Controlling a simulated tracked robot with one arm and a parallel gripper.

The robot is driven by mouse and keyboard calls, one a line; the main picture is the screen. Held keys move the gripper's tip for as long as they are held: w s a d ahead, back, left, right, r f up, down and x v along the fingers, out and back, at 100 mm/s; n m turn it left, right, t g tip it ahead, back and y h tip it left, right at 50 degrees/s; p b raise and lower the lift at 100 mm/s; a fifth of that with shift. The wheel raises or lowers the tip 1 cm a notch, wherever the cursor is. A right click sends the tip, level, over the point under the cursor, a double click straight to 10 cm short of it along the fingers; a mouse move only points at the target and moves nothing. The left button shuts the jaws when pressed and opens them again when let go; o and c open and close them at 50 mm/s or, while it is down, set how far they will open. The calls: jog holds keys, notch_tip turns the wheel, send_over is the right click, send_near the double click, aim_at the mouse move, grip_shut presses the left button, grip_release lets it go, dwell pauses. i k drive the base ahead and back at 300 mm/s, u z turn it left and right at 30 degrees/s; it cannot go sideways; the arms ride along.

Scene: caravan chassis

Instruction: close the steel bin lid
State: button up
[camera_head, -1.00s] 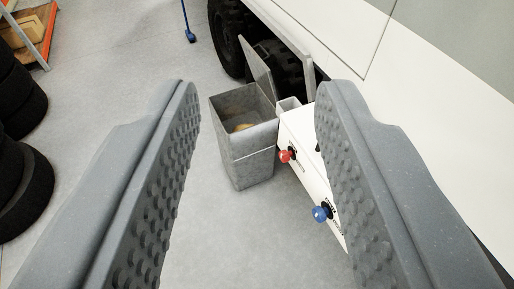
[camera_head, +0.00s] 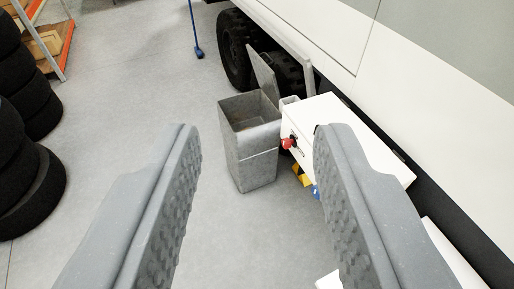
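The steel bin (camera_head: 250,160) is a grey, square, upright container standing on the floor near the middle of the view. Its lid (camera_head: 263,74) stands open, raised upright at the bin's back right edge. Something brownish shows inside the bin, too small to make out. My gripper (camera_head: 252,135) is open and empty, its two grey studded fingers wide apart in the foreground. The bin shows in the gap between the fingers, farther off and not touched.
A white box (camera_head: 345,135) with a red knob (camera_head: 288,143) sits right of the bin, partly behind my right finger. The white vehicle (camera_head: 440,90) and its wheels (camera_head: 236,48) stand behind. Stacked tyres (camera_head: 30,190) are at left. Floor left of the bin is clear.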

aim_at(266, 77)
jog(key=u, duration=0.3)
jog(key=i, duration=1.7)
jog(key=u, duration=0.8)
jog(key=i, duration=1.3)
jog(key=z, duration=0.8)
jog(key=i, duration=0.6)
jog(key=z, duration=0.4)
jog(key=k, duration=0.9)
jog(key=z, duration=0.05)
